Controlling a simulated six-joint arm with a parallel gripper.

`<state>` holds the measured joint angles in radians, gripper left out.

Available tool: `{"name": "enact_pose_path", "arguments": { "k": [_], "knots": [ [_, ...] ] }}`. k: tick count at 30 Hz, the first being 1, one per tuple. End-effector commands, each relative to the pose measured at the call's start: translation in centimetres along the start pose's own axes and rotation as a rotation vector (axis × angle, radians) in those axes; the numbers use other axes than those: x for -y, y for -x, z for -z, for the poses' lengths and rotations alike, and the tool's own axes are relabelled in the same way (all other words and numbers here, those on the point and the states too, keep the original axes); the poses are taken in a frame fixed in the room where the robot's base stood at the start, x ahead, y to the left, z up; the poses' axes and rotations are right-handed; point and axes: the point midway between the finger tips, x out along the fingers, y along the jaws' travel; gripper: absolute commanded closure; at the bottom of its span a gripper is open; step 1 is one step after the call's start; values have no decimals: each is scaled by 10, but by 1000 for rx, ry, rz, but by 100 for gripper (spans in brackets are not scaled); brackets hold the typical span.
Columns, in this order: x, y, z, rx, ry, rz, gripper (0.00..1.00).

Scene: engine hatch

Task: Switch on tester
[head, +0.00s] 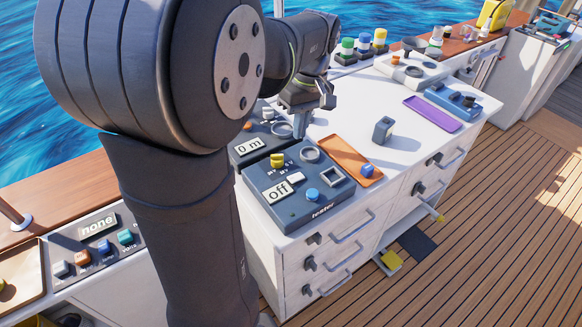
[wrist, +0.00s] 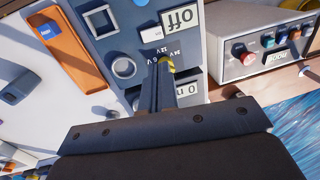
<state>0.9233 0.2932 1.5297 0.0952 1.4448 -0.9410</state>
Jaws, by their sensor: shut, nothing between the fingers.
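The tester (head: 340,195) is a dark blue-grey box at the near end of the white bench top, and its display (head: 278,191) reads "off". On it are a yellow knob (head: 277,160), a white switch (head: 295,177), a blue button (head: 312,194), a round ring (head: 310,154) and a square socket (head: 332,177). My gripper (head: 299,133) is shut and empty, pointing down near the tester's back edge. In the wrist view, my gripper (wrist: 163,64) partly covers the yellow knob (wrist: 171,66); I cannot tell whether they touch. The display (wrist: 180,18) appears upside down there.
A second device with a "0 m" display (head: 249,146) stands directly behind the tester. An orange tray (head: 345,152) with a blue piece lies to its right, near a grey block (head: 383,130) and a purple tray (head: 432,113). A "none" panel (head: 98,225) stands at left.

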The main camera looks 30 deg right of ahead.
Motion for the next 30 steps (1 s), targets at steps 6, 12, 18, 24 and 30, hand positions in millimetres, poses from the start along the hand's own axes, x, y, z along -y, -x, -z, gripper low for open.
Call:
{"name": "enact_pose_path", "arguments": {
  "k": [6, 12, 18, 24, 30],
  "knots": [
    [1, -41, -1, 4, 0, 5, 100],
    [1, -84, 0, 3, 1, 4, 100],
    [1, -116, 0, 1, 1, 3, 100],
    [0, -130, 0, 0, 1, 1, 100],
    [0, -132, 0, 0, 0, 1, 100]
  ]
}}
